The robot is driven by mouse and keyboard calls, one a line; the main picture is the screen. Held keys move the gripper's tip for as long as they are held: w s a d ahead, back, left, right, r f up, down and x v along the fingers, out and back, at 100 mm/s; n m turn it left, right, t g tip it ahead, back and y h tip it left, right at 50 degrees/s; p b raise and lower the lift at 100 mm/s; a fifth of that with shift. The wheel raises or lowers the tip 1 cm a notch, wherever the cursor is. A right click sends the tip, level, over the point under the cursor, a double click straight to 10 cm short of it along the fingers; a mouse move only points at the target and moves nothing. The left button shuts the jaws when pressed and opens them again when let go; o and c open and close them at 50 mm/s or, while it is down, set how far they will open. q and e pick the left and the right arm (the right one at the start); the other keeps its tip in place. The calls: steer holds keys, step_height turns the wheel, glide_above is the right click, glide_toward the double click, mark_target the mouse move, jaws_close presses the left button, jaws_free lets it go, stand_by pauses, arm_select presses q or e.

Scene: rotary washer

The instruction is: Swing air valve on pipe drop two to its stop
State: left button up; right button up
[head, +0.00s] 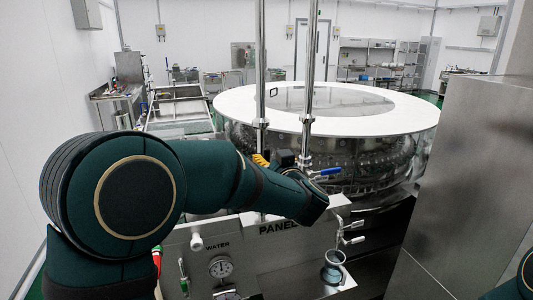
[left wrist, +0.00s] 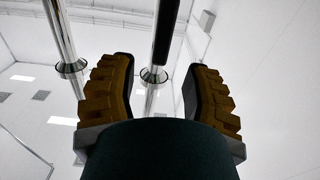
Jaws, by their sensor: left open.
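Two vertical steel pipe drops stand in front of the round washer, a left one (head: 261,70) and a right one (head: 309,70). A valve with a blue lever (head: 326,172) is at the lower end of the right pipe; the lever points right. My left gripper (head: 274,160) is by the lower ends of the pipes, partly hidden by my wrist. In the left wrist view its two ochre fingers (left wrist: 160,66) are spread. A collared steel pipe (left wrist: 158,25) and a dark bar (left wrist: 167,28) appear between them; contact cannot be told. My right gripper is not visible.
The washer drum (head: 350,160) with a white rim stands behind the pipes. A steel panel (head: 275,250) with a water gauge (head: 221,267) and small taps (head: 350,232) is below. A tall steel cabinet (head: 475,170) closes off the right side.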

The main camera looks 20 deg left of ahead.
mark_target(267, 153)
arm_select(q)
steer(key=shift+x, duration=2.25)
jaws_close()
